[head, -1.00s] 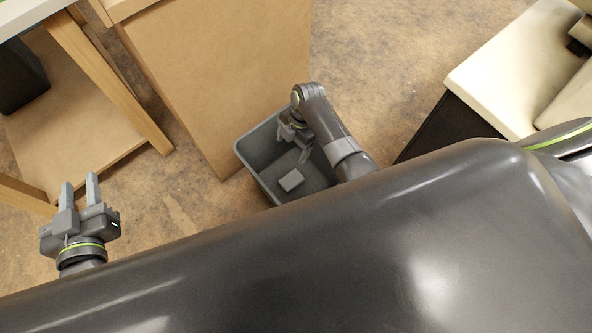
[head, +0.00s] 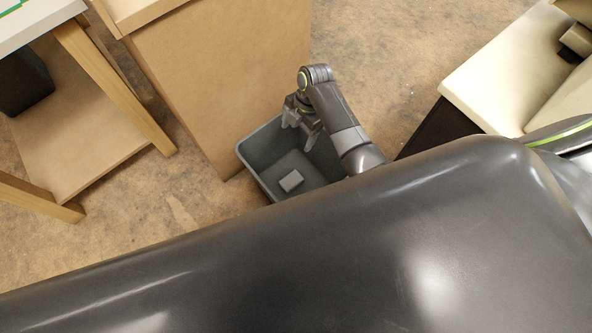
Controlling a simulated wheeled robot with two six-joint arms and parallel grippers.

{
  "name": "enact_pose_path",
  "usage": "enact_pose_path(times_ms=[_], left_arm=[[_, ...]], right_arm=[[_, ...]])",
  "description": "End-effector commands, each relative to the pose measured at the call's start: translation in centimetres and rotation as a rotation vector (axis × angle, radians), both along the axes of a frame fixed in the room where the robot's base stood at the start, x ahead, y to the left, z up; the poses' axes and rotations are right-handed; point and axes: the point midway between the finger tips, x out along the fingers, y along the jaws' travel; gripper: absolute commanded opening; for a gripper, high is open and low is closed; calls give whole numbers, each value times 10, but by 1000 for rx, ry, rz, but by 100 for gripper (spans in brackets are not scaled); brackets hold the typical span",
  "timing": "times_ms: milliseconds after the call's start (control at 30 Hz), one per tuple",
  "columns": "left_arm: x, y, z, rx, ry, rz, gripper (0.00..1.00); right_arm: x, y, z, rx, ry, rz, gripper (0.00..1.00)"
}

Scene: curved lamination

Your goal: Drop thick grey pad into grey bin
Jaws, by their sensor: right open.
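The thick grey pad (head: 291,181) lies inside the grey bin (head: 256,151), on its bottom. The bin stands on the floor beside a tan wooden cabinet; my body hides its near edge. My right gripper (head: 299,133) is open and empty over the bin's far side, apart from the pad. My left gripper is out of view.
The wooden cabinet (head: 215,75) stands right behind and left of the bin. A wooden-legged table (head: 115,85) is at the left. A cream-topped unit (head: 500,65) is at the right. Bare floor (head: 375,60) lies between the cabinet and that unit.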

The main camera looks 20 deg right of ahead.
Motion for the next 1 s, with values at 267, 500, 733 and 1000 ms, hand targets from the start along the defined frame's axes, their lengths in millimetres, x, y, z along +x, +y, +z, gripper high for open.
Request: enact_pose_path(times_ms=[267, 500, 733, 1000], left_arm=[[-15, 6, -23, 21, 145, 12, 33], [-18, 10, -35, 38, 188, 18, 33], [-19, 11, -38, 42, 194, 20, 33], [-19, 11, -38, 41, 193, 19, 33]], right_arm=[[6, -16, 63, -2, -3, -1, 79], [8, -23, 88, -1, 0, -1, 79], [8, -24, 91, 0, 1, -1, 79], [8, -23, 91, 0, 1, -1, 79]])
